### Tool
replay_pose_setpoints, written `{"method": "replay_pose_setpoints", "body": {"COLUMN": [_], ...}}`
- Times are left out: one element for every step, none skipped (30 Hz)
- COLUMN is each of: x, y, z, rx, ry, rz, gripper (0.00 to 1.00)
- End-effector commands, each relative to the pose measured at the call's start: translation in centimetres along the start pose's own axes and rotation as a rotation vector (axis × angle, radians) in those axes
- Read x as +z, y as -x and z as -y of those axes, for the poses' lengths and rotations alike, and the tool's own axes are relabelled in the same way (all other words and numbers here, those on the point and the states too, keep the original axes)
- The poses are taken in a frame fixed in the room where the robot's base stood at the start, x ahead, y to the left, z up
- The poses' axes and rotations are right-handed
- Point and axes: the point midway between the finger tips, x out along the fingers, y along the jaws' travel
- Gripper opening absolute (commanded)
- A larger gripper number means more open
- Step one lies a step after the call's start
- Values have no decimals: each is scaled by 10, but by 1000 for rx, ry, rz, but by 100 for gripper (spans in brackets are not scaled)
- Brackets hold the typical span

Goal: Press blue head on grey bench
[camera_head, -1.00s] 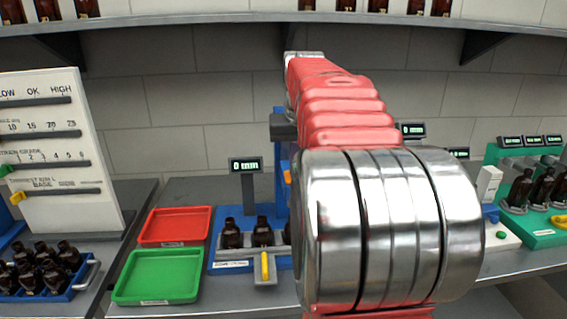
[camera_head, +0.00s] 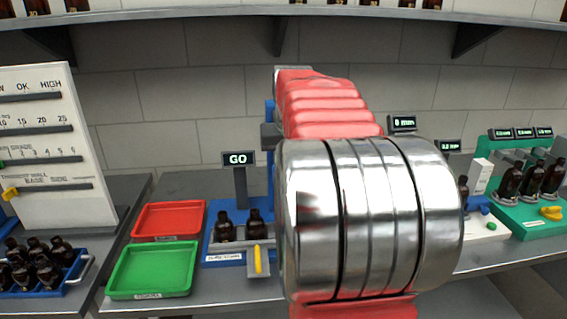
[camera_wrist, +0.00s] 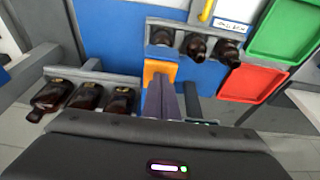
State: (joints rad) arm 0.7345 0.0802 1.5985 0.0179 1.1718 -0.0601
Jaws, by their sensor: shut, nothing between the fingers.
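My gripper (camera_wrist: 163,100) shows in the wrist view as dark purple-grey fingers, closed together with nothing between them. An orange part (camera_wrist: 160,70) lies just beyond the tips; I cannot tell whether they touch. A grey bench part (camera_wrist: 92,72) carries several amber bottles (camera_wrist: 85,97) left of the fingers. In the head view my arm hides the gripper and what stands behind it. A blue head-like piece (camera_head: 485,209) shows on a pale grey-white bench (camera_head: 488,235) right of my arm. I cannot tell whether it is the task's blue head.
A blue bench (camera_head: 212,246) with bottles, a yellow lever (camera_head: 258,260) and a GO display (camera_head: 238,159) stands left of my arm. Further left are red (camera_head: 170,205) and green (camera_head: 120,284) trays. A green bench (camera_head: 528,226) stands at right.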

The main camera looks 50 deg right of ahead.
Motion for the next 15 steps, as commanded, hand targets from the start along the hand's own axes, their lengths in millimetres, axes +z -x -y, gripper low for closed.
{"method": "replay_pose_setpoints", "body": {"x": [3,2,0,-2,-3,-5,-7,-9,-11,-11,-11,-11,-11,-11,-11], "y": [-2,1,6,10,14,20,26,30,38,43,49,56,62,67,74], "z": [-1,-1,-1,0,0,0,1,1,1,1,1,0,0,0,0], "rx": [2,2,1,1,1,1,0,0,0,0,0,0,0,0,0], "ry": [0,0,0,0,0,1,1,2,2,1,1,0,0,0,0], "rz": [15,14,11,9,7,3,1,-1,-5,-4,-6,-6,-6,-7,-7], "gripper": [0,0,0,0,0,0,0,0,0,0,0,0,0,0,0]}}
